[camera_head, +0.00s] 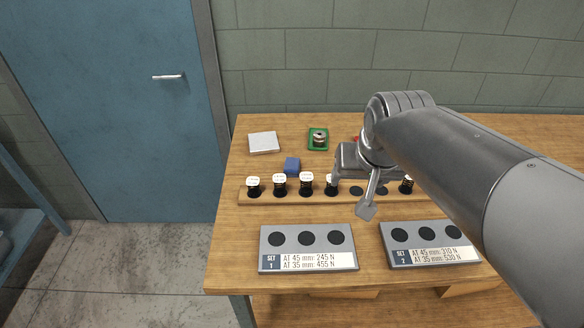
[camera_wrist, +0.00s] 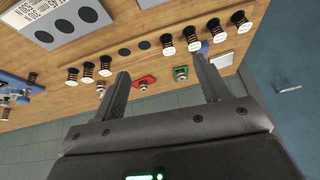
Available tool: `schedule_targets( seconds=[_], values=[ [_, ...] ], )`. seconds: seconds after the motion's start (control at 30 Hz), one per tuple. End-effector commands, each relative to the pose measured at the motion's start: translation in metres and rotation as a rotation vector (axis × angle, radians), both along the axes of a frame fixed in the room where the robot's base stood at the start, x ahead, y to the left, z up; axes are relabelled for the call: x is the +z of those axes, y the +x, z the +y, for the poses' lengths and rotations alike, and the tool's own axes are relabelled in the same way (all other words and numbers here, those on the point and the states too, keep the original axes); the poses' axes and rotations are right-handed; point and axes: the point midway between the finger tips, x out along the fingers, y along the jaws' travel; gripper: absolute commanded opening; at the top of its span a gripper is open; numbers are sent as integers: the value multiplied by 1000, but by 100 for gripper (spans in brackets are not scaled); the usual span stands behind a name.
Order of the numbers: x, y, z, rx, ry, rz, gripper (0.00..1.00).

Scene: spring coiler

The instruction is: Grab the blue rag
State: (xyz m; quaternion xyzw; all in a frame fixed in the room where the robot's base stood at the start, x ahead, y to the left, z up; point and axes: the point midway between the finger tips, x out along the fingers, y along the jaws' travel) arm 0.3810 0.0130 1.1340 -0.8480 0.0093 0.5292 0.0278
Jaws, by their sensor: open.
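The blue rag (camera_head: 292,166) is a small folded block on the wooden table, behind the row of black springs with white caps. In the wrist view a bit of blue rag (camera_wrist: 204,48) shows near the tip of the right-hand finger, partly hidden. My gripper (camera_head: 367,208) hangs over the row of springs, to the right of the rag and apart from it. In the wrist view the two fingers of my gripper (camera_wrist: 160,70) are wide apart with nothing between them.
Springs (camera_head: 306,184) stand in a wooden rack (camera_head: 250,197) just in front of the rag. A pale square pad (camera_head: 263,142) and a green tray (camera_head: 318,149) lie behind it. Two grey set plates (camera_head: 309,262) (camera_head: 430,258) lie near the front edge. A blue door (camera_head: 130,110) stands left.

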Motion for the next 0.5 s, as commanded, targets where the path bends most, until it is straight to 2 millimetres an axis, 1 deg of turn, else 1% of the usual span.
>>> schedule_targets(
  seconds=[0.03,0.17,0.2,0.27,0.37,0.5],
  values=[
    [-2,17,4,-3,2,12,69],
    [-8,58,15,-22,8,26,69],
    [-11,70,19,-29,10,30,69],
    [-15,89,25,-39,11,35,69],
    [-27,120,36,-53,10,45,69],
    [-47,162,56,-70,5,56,69]
  ],
)
